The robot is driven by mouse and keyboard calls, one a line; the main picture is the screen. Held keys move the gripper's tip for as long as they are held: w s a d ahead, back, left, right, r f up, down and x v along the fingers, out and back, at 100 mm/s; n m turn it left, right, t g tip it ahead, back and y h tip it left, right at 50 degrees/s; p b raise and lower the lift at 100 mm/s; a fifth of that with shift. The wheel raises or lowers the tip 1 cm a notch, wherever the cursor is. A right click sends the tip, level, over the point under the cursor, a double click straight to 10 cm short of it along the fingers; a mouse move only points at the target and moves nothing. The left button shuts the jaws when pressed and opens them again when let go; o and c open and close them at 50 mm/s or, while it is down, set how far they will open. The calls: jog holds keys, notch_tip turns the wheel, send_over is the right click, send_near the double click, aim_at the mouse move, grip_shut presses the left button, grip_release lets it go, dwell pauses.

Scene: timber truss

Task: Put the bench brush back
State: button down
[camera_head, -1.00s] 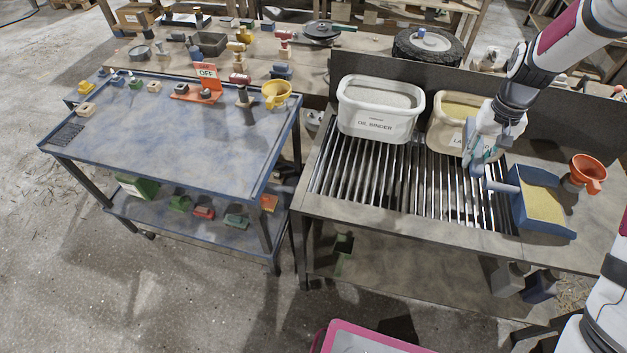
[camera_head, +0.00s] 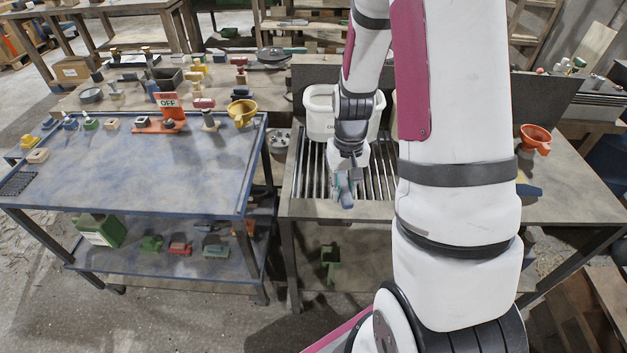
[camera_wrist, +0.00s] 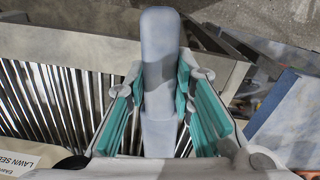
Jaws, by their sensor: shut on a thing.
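My gripper (camera_head: 347,185) is shut on the bench brush (camera_head: 346,201), above the slatted grate (camera_head: 377,185) near the bench's front edge. In the wrist view the brush's smooth grey-blue handle (camera_wrist: 160,45) stands between the teal pads of my gripper (camera_wrist: 160,85). The bristles cannot be made out. A blue dustpan (camera_head: 529,191) lies on the bench to the right, mostly hidden behind my arm.
A white oil binder tub (camera_head: 319,112) stands behind the grate; a lawn seed tub (camera_wrist: 18,162) shows in the wrist view. An orange funnel (camera_head: 536,138) is at right. A blue-topped cart (camera_head: 130,165) stands left, mostly clear in its middle.

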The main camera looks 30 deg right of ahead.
jog(key=s+d+f+m+b, duration=0.2)
jog(key=s+f, duration=0.1)
jog(key=s, duration=0.4)
jog(key=w, duration=0.5)
jog(key=w+a+f, duration=0.1)
jog(key=w, duration=0.9)
jog(key=shift+w+a+f+p, duration=0.25)
jog(key=shift+a+p, duration=0.05)
jog(key=shift+f, duration=1.75)
jog(key=c, duration=1.4)
grip_release()
jog(key=shift+f, duration=0.15)
jog(key=shift+o, duration=0.2)
